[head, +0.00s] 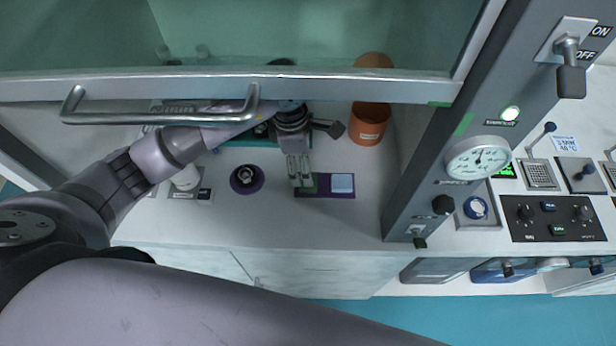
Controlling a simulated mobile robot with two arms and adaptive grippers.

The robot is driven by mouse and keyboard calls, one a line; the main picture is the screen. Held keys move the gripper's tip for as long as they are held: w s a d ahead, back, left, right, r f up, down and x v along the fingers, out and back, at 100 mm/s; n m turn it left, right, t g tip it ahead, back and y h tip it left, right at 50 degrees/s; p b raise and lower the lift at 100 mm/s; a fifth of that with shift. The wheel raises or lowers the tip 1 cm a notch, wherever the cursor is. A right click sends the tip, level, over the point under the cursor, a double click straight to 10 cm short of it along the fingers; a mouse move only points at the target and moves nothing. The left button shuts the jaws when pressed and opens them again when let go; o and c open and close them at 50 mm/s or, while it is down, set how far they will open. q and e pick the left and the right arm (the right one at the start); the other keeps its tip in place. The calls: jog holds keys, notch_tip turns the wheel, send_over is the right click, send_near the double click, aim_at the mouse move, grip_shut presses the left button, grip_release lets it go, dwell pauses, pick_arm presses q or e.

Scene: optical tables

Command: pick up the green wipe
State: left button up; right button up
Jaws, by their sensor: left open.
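The green wipe (309,184) lies on the left part of a small purple mat, partly hidden by my left gripper (300,181). The gripper points down, with its fingers over or beside the wipe's left part. The fingers look slightly apart. I cannot tell whether they touch the wipe. A light blue wipe or pad (342,184) lies on the right part of the same purple mat (325,195). My right gripper is not in view.
An orange container (370,122) stands behind the mat to the right. A dark round item (245,178) sits on a purple base to the left, and a white bottle (186,180) stands farther left. The raised glass sash (300,84) with its handle crosses above my arm. A grey post (445,130) bounds the right.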

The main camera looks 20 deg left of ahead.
pick_arm(q)
jog(key=shift+d+f, duration=0.2)
jog(key=shift+f, duration=0.6)
jog(key=shift+d+f+p, duration=0.1)
jog(key=shift+f+p, duration=0.55)
jog(key=f, duration=0.1)
jog(key=f+p, duration=0.1)
jog(key=f, duration=0.1)
jog(key=shift+w+d+f, duration=0.15)
jog(key=shift+d+f, duration=0.1)
jog(key=shift+f, duration=0.3)
jog(key=shift+c, duration=0.4)
jog(key=c, duration=0.8)
jog(key=shift+r, duration=0.1)
jog(key=shift+c, duration=0.2)
